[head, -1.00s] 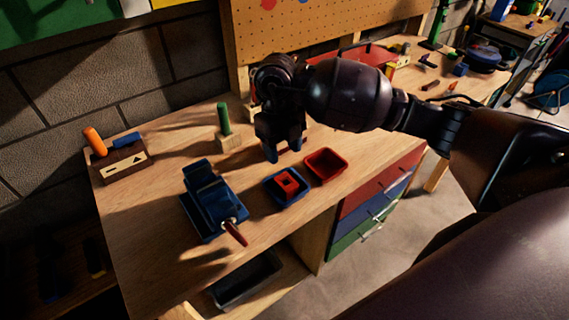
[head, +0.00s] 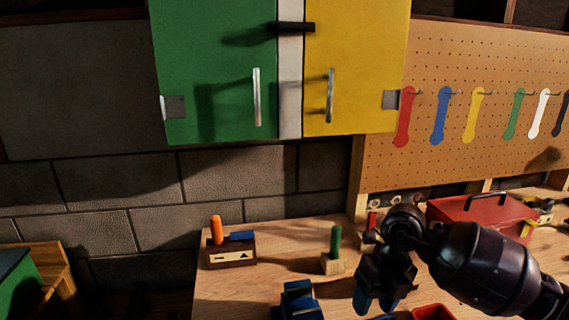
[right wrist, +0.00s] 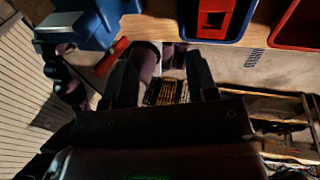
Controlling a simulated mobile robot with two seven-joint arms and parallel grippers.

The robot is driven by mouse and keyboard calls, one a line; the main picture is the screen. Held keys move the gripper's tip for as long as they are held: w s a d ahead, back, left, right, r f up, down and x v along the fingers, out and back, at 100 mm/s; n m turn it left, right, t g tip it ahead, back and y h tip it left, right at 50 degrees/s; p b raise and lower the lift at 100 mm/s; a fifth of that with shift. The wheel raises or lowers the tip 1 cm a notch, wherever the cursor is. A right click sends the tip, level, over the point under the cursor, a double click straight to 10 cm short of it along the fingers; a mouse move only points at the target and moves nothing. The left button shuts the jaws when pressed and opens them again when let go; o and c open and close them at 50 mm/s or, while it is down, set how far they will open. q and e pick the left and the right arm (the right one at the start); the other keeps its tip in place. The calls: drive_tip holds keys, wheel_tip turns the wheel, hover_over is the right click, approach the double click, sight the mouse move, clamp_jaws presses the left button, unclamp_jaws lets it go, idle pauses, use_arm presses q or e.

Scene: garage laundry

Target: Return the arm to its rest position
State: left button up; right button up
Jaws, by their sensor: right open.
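My right gripper (head: 376,301) shows at the lower right of the head view, over the wooden workbench (head: 274,268). Its jaws point down and are open. In the right wrist view its two fingers (right wrist: 163,85) stand apart with nothing between them. That view looks past the bench edge towards the floor. My left gripper is not in view.
A blue vise (head: 298,299), a red bin (head: 433,312), a green peg on a block (head: 335,248), a block with an orange peg (head: 231,247) and a red toolbox (head: 478,215) are on the bench. Green (head: 212,70) and yellow (head: 357,60) cabinet doors hang above.

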drive_tip(key=s+a+r+y, duration=0.2)
drive_tip(key=s+a+y, duration=0.1)
drive_tip(key=a+y, duration=0.3)
drive_tip(key=s+a+r+y, duration=0.2)
drive_tip(key=a+y, duration=0.3)
drive_tip(key=a, duration=0.2)
wheel_tip(320, 180, up, 5)
drive_tip(key=m+t+y, duration=0.5)
drive_tip(key=y, duration=0.1)
drive_tip(key=w+d+m+t+h, duration=0.4)
drive_tip(key=d+m+t+h, duration=0.75)
drive_tip(key=m+t, duration=0.7)
drive_tip(key=s+d+f+m+g+h, duration=0.35)
drive_tip(key=d+f+m+h, duration=0.3)
drive_tip(key=m+h, duration=0.3)
drive_tip(key=s+d+f+m+g, duration=0.3)
drive_tip(key=s+f+m+g, duration=0.2)
drive_tip(key=s+f+g, duration=1.25)
drive_tip(key=w+f+t+y, duration=0.1)
drive_tip(key=w+f+t, duration=0.4)
drive_tip(key=f+t, duration=0.3)
drive_tip(key=t, duration=0.3)
drive_tip(key=shift+d+n, duration=0.15)
drive_tip(key=shift+n, duration=0.15)
